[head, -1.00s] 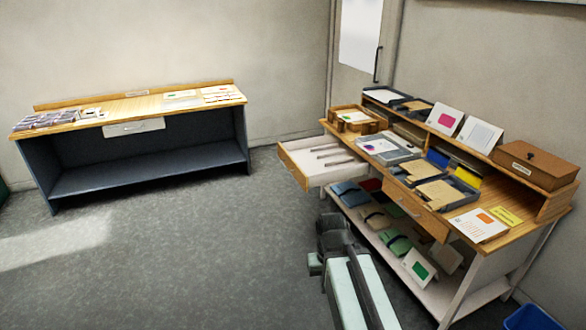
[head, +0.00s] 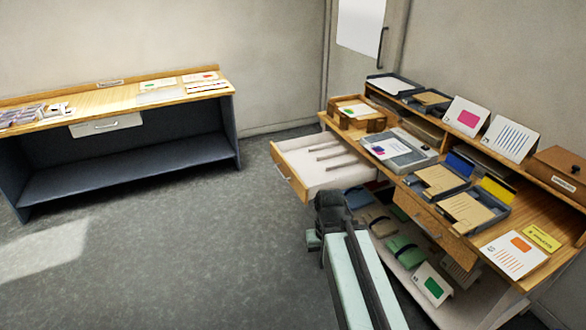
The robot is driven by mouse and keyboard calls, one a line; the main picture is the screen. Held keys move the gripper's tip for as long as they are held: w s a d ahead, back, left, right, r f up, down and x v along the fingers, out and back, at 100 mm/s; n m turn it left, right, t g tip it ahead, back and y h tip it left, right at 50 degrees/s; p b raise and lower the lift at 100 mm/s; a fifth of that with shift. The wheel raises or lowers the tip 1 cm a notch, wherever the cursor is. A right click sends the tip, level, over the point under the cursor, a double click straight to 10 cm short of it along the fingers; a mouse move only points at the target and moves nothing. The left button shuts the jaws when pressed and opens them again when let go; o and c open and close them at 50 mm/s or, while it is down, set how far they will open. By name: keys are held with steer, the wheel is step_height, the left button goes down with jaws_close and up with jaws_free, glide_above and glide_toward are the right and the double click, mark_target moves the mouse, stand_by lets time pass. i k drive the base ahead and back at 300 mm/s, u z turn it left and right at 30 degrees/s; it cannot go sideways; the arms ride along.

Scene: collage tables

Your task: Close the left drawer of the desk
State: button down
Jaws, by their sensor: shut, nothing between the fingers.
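The desk (head: 405,188) stands at the right of the head view, with a wooden top and pale legs. Its left drawer (head: 318,162) is pulled out and juts toward the left, with thin dividers inside and a metal handle (head: 281,172) on its wooden front. The right drawer (head: 430,218) appears shut. My gripper (head: 328,203) is at the end of my pale green arm, in front of the desk and below and right of the open drawer in the picture. Its fingers are shut and hold nothing. It appears apart from the drawer.
Trays, cards and a wooden box (head: 557,170) stand on the desk. Folders (head: 402,250) and a green-marked card (head: 432,284) lie on its lower shelf, close to my arm. A second table (head: 130,98) stands at the far left. The grey floor (head: 190,240) between is clear.

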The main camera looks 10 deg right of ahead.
mark_target(313, 163)
steer(key=z, duration=0.6)
steer(key=i, duration=2)
steer(key=u, duration=3.7)
steer(key=i, duration=1.05)
steer(key=z, duration=0.1)
